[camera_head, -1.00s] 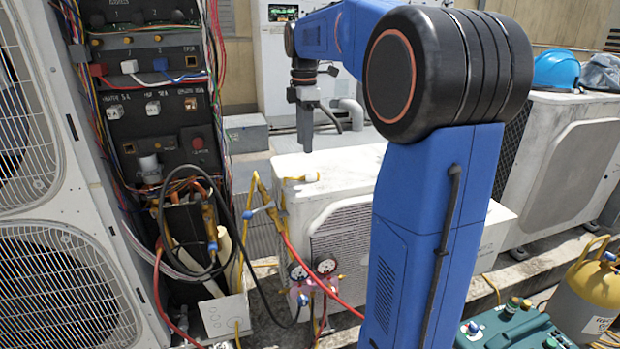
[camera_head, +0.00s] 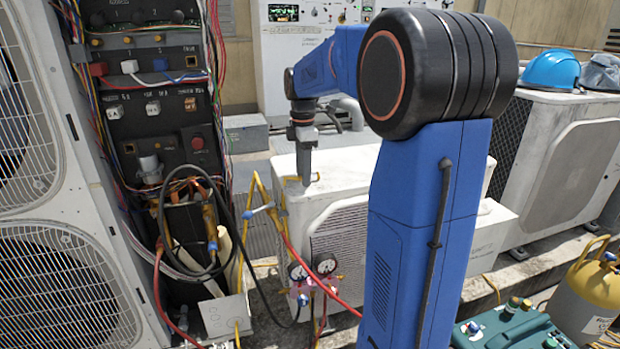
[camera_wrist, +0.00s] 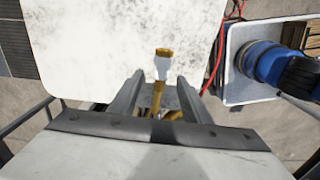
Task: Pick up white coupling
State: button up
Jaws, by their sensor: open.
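The white coupling (camera_wrist: 162,69) shows in the wrist view, with a yellow-brown end towards the top and a yellow piece below it. It lies on the pale, speckled top of a condenser unit (camera_head: 345,170). My gripper (camera_wrist: 163,86) is open, with one finger on each side of the coupling's line; the white part shows between and just beyond the fingertips. In the head view my gripper (camera_head: 305,178) points down at the unit's top and covers most of the coupling, leaving yellow bits beside it. I cannot tell whether the fingers touch it.
An open electrical panel (camera_head: 155,110) with loose wires stands at left. Pressure gauges (camera_head: 312,270) with a red and a black hose hang before the unit. A blue hard hat (camera_head: 555,70) rests on another condenser at right. The unit's top is otherwise clear.

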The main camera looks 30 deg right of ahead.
grip_shut()
notch_tip(320, 180, up, 10)
dwell(0.7)
jog(key=c, duration=0.7)
grip_release()
grip_shut()
